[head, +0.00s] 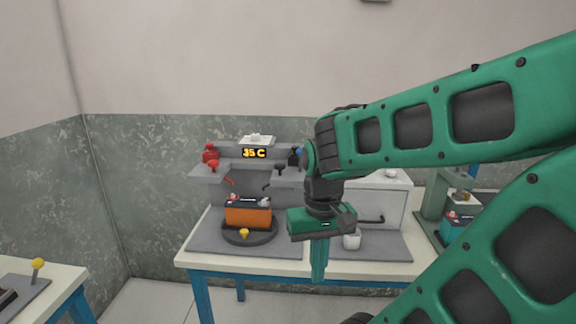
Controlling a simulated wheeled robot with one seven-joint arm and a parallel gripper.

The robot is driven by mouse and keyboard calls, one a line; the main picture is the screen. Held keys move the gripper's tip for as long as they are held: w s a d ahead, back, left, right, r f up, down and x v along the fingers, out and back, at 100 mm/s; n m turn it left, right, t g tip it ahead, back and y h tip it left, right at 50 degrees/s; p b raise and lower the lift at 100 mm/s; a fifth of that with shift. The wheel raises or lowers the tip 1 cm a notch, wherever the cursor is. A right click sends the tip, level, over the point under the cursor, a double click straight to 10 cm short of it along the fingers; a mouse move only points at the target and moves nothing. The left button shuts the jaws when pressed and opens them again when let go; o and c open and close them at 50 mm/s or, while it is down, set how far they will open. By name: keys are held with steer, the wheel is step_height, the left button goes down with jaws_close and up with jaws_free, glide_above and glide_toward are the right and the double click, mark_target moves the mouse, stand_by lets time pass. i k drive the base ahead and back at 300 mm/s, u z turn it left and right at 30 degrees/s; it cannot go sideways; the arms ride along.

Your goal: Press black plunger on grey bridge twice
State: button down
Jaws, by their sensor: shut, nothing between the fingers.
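The grey bridge (243,164) stands at the back of the white-topped table, with a lit display (254,153) reading "35 C". A small black plunger (280,167) sits on its right part. A red plunger (213,164) sits on its left part. My gripper (318,278) points down at the front of the table, in front of and to the right of the bridge. Its fingers are shut and hold nothing. In the picture it is clear of the black plunger. My arm hides the right end of the bridge.
A white cup (352,241) is right of my gripper. A pale cabinet (388,207) stands behind it. A teal battery (457,227) is at far right.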

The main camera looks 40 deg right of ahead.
mark_target(279, 167)
steer(key=z, duration=1.3)
steer(key=k, duration=1.7)
steer(key=u, duration=0.3)
steer(key=i, duration=1.65)
